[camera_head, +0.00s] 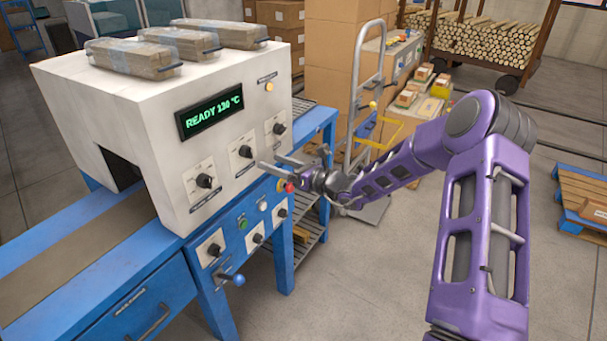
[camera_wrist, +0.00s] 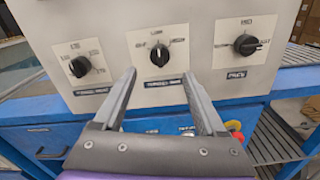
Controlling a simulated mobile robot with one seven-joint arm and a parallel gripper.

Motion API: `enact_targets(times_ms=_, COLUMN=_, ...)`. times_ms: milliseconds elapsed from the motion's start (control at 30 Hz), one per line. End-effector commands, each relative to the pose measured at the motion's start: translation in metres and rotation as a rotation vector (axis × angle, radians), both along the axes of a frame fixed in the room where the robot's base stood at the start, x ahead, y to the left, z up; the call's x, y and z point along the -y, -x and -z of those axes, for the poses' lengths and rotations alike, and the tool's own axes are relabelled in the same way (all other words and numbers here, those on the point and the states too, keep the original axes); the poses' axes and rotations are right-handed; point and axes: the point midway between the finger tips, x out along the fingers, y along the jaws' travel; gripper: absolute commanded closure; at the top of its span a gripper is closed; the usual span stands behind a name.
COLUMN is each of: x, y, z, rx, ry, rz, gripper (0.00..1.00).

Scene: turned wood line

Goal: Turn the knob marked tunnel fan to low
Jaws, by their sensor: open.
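Three black knobs on white plates sit in a row on the machine's cream front. The middle knob (camera_wrist: 160,55), which also shows in the head view (camera_head: 246,152), has a label below it that seems to read tunnel fan, though it is blurred. Its pointer looks roughly upward; the scale lettering is too small to read surely. My gripper (camera_wrist: 159,74) is open and empty, its fingers spread below and either side of the middle knob, apart from it. In the head view, my gripper (camera_head: 272,164) is close in front of the panel.
The left knob (camera_wrist: 80,66) and right knob (camera_wrist: 246,45) flank the middle one. A red button (camera_head: 287,187) and smaller controls lie below, close to my gripper. A display (camera_head: 209,111) reads READY 130 °C. A hand truck (camera_head: 362,100) stands behind my arm.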

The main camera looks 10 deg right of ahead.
Motion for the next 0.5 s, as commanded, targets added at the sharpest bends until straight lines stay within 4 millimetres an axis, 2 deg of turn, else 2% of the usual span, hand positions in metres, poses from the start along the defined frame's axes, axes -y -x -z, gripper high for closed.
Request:
enact_targets(times_ms=33, x=0.012, y=0.008, z=0.000, rx=-0.002, ry=0.001, rz=0.004, gripper=0.26)
enact_targets(times_ms=233, x=0.048, y=0.037, z=0.000, rx=-0.001, ry=0.000, rz=0.004, gripper=0.26)
enact_targets(times_ms=500, x=0.075, y=0.059, z=0.000, rx=-0.002, ry=0.000, rz=0.001, gripper=0.26)
